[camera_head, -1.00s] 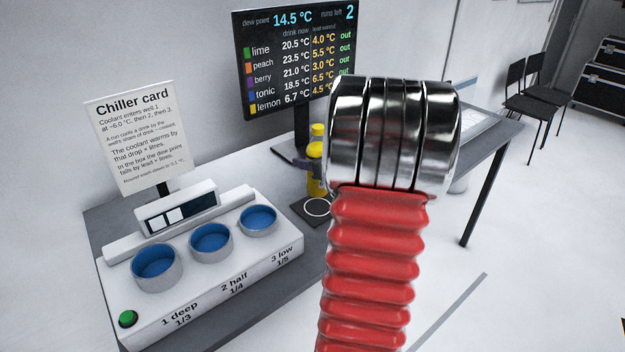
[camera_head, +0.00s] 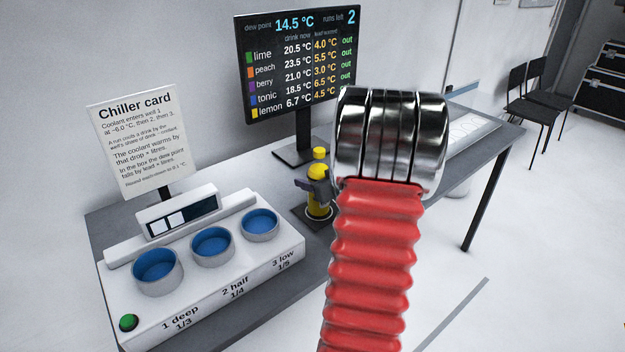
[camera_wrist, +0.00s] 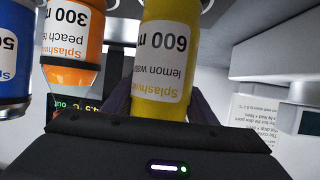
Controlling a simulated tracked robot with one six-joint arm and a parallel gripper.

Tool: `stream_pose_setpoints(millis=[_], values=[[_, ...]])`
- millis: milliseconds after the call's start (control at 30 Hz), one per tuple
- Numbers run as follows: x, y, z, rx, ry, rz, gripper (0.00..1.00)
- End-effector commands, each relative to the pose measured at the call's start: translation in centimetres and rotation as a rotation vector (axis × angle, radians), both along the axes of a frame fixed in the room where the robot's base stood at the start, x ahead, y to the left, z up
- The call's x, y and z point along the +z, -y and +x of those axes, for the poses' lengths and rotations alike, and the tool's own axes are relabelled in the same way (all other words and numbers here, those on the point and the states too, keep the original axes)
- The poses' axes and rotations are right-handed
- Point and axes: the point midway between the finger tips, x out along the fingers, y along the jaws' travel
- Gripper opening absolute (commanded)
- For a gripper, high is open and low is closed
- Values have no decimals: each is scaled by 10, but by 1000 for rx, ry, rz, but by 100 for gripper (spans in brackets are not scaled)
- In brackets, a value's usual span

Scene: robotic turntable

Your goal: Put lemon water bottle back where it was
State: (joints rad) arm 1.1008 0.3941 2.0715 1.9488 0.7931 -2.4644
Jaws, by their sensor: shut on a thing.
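The lemon water bottle (camera_head: 318,203) is yellow with a yellow cap and stands upright at or just above a small dark pad (camera_head: 299,216) on the grey table. Its base covers the ring on the pad; I cannot tell whether it touches. My gripper (camera_head: 313,187) is shut around the bottle's middle from the left side. In the wrist view the lemon water bottle (camera_wrist: 165,60) fills the space between the fingers, its "600" label upside down. My red arm hose hides the area right of the bottle.
The chiller box (camera_head: 215,270) with three blue wells is at the left, below the chiller card (camera_head: 143,140). The display screen (camera_head: 299,65) stands behind. A peach bottle (camera_wrist: 72,45) and a blue container (camera_wrist: 14,60) show close beside the lemon bottle in the wrist view.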

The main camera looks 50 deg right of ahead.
Motion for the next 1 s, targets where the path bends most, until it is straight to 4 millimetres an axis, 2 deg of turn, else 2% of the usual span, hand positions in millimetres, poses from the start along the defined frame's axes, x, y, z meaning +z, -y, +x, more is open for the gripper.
stream_pose_setpoints(millis=[267,300,533,867,1000], values=[[0,0,0,0,3,-1,8],[-2,0,0,0,0,1,52],[-1,0,-1,-1,0,1,68],[0,0,-1,-2,0,-1,70],[4,-1,-7,-3,1,-1,70]])
